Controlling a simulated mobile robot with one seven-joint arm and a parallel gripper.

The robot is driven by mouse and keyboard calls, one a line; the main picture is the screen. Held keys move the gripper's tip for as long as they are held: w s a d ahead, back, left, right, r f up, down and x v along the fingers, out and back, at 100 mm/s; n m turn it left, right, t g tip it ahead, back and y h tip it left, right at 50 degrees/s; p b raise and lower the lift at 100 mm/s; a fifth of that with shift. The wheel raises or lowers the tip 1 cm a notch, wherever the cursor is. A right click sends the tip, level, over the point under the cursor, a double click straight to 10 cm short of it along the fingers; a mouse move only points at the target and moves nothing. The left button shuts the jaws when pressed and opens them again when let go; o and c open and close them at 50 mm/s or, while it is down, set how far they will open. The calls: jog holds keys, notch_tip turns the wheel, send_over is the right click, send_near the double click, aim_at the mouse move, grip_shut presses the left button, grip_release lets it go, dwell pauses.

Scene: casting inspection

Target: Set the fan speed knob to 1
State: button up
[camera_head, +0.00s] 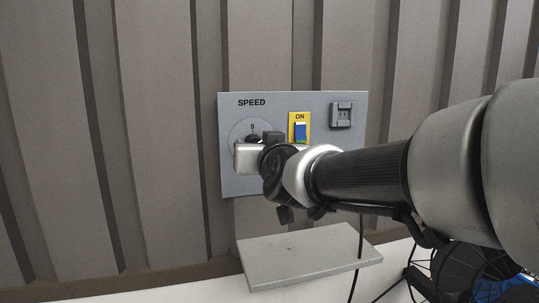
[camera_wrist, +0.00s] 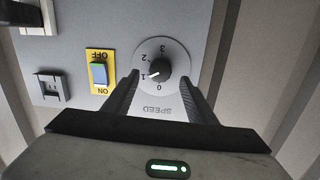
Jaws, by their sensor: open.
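The black speed knob (camera_wrist: 158,70) sits on a round pale dial (camera_wrist: 176,48) marked 0 to 3, which appears upside down in the wrist view. Its white pointer mark points left and slightly down, at or close to the 1. My gripper (camera_wrist: 159,80) is open, with one finger on each side of the knob; I cannot tell whether either finger touches it. In the head view my gripper (camera_head: 247,156) is at the panel and covers most of the dial (camera_head: 236,130), leaving the 0 at its top visible.
The grey panel (camera_head: 278,104) also carries a blue rocker switch (camera_head: 301,131) on a yellow plate and a socket (camera_head: 342,116). A grey slab (camera_head: 310,258) lies below the panel, with a black cable near its right end. A corrugated wall (camera_head: 150,130) stands behind.

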jog(key=p+v, duration=0.1)
jog(key=v, duration=1.3)
jog(key=shift+d, duration=0.1)
jog(key=s+d+f+m+g+h, duration=0.1)
jog(key=s+d+f+g+h, duration=0.1)
jog(key=s+d+f+g, duration=0.65)
jog(key=s+d+f+m+g+h, duration=0.1)
jog(key=s+d+f+g+h, duration=0.15)
jog(key=s+d+f, duration=0.65)
jog(key=w+a+r+p, duration=0.2)
jog(key=a+r+p, duration=0.2)
jog(key=r+p, duration=0.6)
jog(key=p, duration=0.3)
jog(key=shift+w+a+y, duration=0.3)
jog(key=shift+y, duration=0.05)
jog(key=shift+r, duration=0.1)
